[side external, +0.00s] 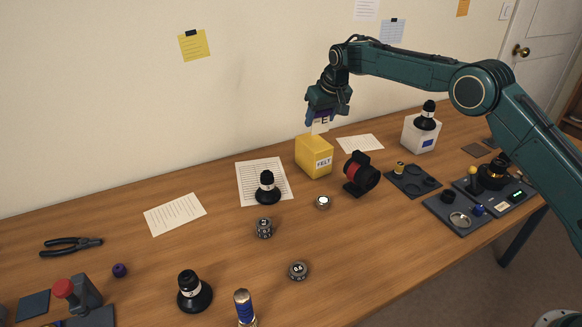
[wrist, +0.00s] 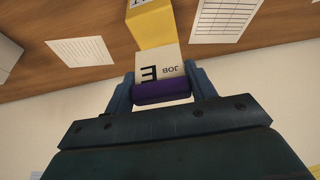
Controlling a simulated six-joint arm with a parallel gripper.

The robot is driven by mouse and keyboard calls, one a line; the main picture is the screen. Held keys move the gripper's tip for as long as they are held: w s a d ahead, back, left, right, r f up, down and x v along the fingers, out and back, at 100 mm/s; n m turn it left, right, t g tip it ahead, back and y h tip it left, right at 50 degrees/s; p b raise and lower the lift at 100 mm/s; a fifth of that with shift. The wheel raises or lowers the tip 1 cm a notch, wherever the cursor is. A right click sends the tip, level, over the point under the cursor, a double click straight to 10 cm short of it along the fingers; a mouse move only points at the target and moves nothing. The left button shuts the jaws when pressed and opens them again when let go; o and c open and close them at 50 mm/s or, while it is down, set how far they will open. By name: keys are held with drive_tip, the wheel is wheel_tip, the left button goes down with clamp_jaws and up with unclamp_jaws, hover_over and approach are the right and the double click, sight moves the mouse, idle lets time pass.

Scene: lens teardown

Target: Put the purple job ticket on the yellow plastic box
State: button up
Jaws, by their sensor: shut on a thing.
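The job ticket has a purple edge block (wrist: 161,92) and a pale card (wrist: 162,66) with the printed letters "JOB" and "E". My gripper (side external: 320,118) is shut on the ticket's purple part, which also shows between the two fingers (wrist: 161,86) in the wrist view. The yellow plastic box (side external: 313,158), labelled "FELT", stands on the table near the wall. In the side view the ticket is just above the box. In the wrist view the box (wrist: 151,27) shows beyond the ticket's card. Whether card and box touch, I cannot tell.
A black and red round device (side external: 361,174) stands right of the box. A printed sheet (side external: 262,182) with a black bulb-shaped tool (side external: 267,186) lies to its left. Dark trays (side external: 414,181) lie at the right.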

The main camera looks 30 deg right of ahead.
sight(321, 128)
drive_tip(key=shift+f, duration=2)
drive_tip(key=shift+f, duration=0.15)
drive_tip(key=o, duration=1)
drive_tip(key=shift+c, duration=0.2)
drive_tip(key=v, duration=1.2)
